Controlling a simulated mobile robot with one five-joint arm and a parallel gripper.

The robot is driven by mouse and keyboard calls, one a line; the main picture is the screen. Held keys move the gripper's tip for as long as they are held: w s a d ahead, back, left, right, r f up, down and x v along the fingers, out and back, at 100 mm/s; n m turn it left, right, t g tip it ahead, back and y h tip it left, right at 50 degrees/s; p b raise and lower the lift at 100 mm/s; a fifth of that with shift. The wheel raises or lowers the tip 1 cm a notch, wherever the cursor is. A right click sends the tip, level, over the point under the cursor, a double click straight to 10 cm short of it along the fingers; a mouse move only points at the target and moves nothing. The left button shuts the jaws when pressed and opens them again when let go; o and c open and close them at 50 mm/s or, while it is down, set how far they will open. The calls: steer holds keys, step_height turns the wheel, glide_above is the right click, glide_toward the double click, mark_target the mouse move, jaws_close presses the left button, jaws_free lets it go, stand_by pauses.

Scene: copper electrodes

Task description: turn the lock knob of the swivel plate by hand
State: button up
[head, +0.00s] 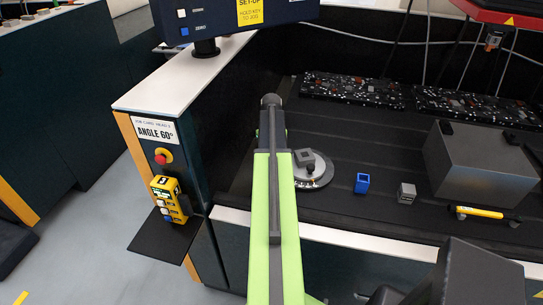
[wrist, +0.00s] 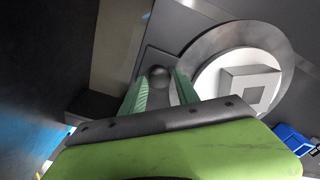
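The swivel plate (head: 322,178) is a round light disc on the dark bench, just right of my arm in the head view. In the wrist view the disc (wrist: 210,76) lies at the right, with a square grey block (wrist: 238,86) on it. A dark round knob (wrist: 158,74) shows beside the disc, on its left. My gripper (wrist: 160,84) has its two green fingers apart, one on each side of the knob, with a narrow gap visible to each. Whether the fingertips are level with the knob is unclear. In the head view my arm hides the gripper.
A blue cup-like block (head: 362,183) and a small grey block (head: 406,193) stand right of the plate. A large grey box (head: 480,165) and a yellow-handled tool (head: 480,212) lie farther right. A white-topped cabinet (head: 175,80) with a monitor stands close on the left.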

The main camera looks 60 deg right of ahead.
steer(key=shift+o, duration=1)
step_height(320, 180, up, 6)
steer(key=p, duration=0.6)
step_height(320, 180, up, 18)
steer(key=p, duration=1.7)
steer(key=shift+f, duration=0.25)
steer(key=shift+f, duration=0.1)
